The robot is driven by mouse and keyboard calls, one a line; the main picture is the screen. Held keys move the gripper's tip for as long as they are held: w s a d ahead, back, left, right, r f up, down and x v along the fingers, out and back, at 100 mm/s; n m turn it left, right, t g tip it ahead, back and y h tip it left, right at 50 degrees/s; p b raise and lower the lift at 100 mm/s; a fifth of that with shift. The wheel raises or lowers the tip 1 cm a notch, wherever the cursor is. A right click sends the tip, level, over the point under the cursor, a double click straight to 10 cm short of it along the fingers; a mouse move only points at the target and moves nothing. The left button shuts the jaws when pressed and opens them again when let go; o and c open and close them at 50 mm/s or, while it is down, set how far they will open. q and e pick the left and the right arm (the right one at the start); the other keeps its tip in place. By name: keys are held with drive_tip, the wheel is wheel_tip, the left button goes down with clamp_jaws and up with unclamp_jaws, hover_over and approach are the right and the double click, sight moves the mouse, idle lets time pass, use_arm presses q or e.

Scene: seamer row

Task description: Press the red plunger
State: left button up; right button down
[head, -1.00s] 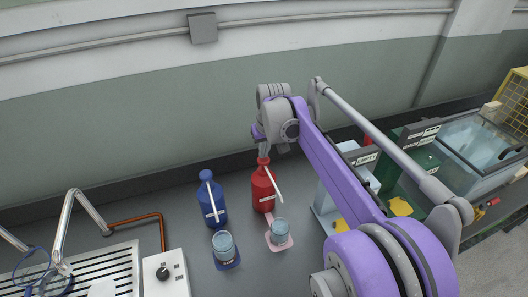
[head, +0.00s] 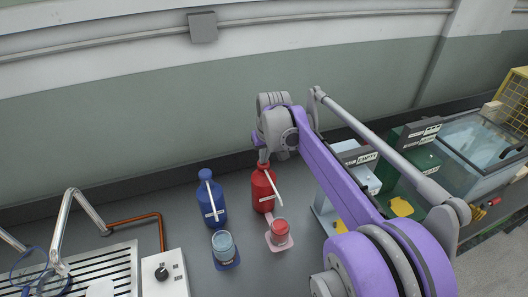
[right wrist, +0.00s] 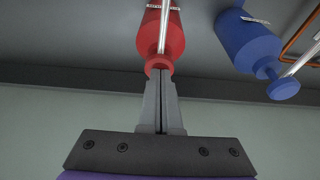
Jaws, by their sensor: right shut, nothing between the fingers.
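The red plunger (head: 264,165) tops the red bottle (head: 262,190), which stands upright on the grey counter with a white spout pointing forward. My right gripper (head: 263,157) is shut and empty, pointing down with its fingertips at the plunger's top. In the right wrist view the closed fingers (right wrist: 160,76) reach the red plunger head (right wrist: 159,66); they look to be in contact, but part of its top is hidden. A small cup (head: 279,228) with red content stands on a pink mat in front of the bottle. My left gripper is not in view.
A blue bottle (head: 211,200) stands left of the red one, with a clear bluish cup (head: 223,244) on a blue mat before it. A control box (head: 164,274) with a black knob and a metal rack sit at front left. Labelled machines (head: 415,155) stand at right.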

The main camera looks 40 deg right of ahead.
drive_tip(key=r, duration=0.1)
drive_tip(key=r+p, duration=0.1)
drive_tip(key=r, duration=0.1)
drive_tip(key=r+p, duration=0.1)
drive_tip(key=shift+w+r, duration=0.2)
drive_tip(key=shift+w, duration=0.05)
wheel_tip(320, 180, up, 8)
drive_tip(key=r, duration=0.1)
hover_over(267, 174)
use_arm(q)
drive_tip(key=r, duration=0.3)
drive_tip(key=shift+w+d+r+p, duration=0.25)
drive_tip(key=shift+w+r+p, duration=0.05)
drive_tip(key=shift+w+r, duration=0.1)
